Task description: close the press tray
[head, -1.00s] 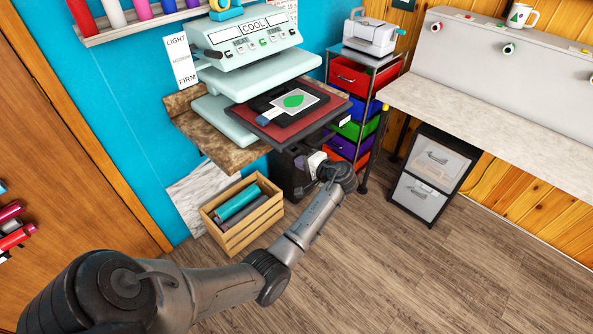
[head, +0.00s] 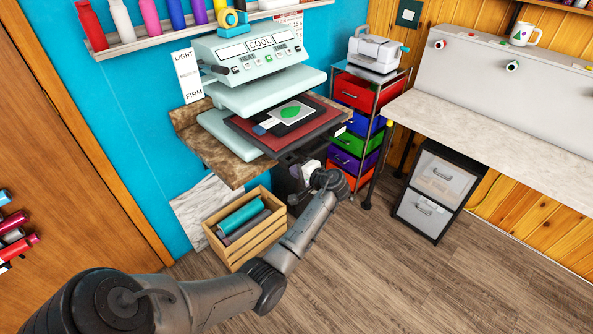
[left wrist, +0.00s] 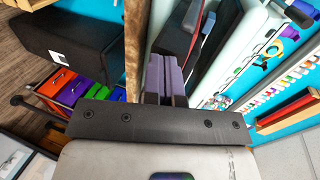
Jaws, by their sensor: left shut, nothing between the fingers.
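The press tray (head: 329,136) is dark, with a red pad and a sheet bearing a green leaf shape on top. It sticks out toward the front right from the pale green heat press (head: 262,92). My left gripper (head: 293,173) is below the tray's front edge in the head view. In the left wrist view its purple-grey fingers (left wrist: 167,76) are shut and empty, close to the tray's dark edge. I cannot tell whether they touch it. My right gripper is not in view.
A wooden crate with rolls (head: 280,236) stands on the floor below the press. A drawer cart (head: 350,145) stands right of the tray. A long worktable (head: 480,135) is farther right. The floor in front is open.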

